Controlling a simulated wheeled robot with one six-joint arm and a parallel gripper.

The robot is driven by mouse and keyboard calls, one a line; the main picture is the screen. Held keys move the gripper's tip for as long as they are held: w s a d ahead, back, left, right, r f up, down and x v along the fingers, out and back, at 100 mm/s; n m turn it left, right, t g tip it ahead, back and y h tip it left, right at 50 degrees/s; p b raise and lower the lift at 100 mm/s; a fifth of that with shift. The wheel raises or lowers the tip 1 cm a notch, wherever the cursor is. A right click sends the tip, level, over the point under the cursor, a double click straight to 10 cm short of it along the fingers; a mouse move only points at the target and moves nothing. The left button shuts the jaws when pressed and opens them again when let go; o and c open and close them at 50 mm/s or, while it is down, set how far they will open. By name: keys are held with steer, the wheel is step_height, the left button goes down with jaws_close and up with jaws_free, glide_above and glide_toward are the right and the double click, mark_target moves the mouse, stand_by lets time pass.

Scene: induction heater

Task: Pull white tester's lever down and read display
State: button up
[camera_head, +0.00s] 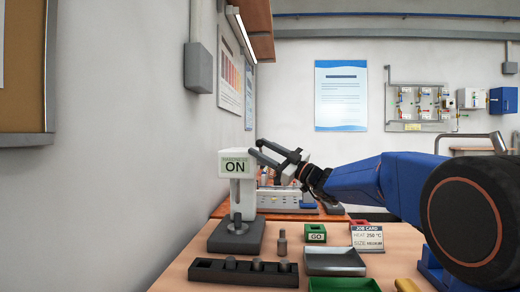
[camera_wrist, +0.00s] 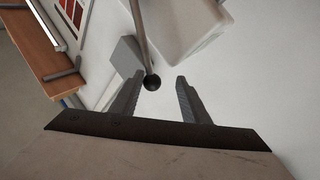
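The white tester (camera_head: 243,190) stands upright on a dark base at the left of the table. Its display (camera_head: 235,165) reads "HARDNESS ON". In the wrist view its white head (camera_wrist: 180,25) is at the top, and the lever (camera_wrist: 139,35) is a thin rod ending in a black ball knob (camera_wrist: 152,82). My gripper (camera_head: 257,149) is at the right side of the tester's head. In the wrist view my gripper (camera_wrist: 160,79) is open, and the knob shows between its fingertips, nearer the left finger. I cannot tell whether they touch. The lever is not clear in the head view.
A black block with several pegs (camera_head: 243,273) lies at the table's front. A small grey cylinder (camera_head: 282,245), a metal tray (camera_head: 335,262), a green "GO" box (camera_head: 315,234) and a job card (camera_head: 367,238) stand to the right. A wall is close on the left.

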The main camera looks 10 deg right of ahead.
steer(key=v, duration=1.6)
steer(key=shift+s, duration=0.1)
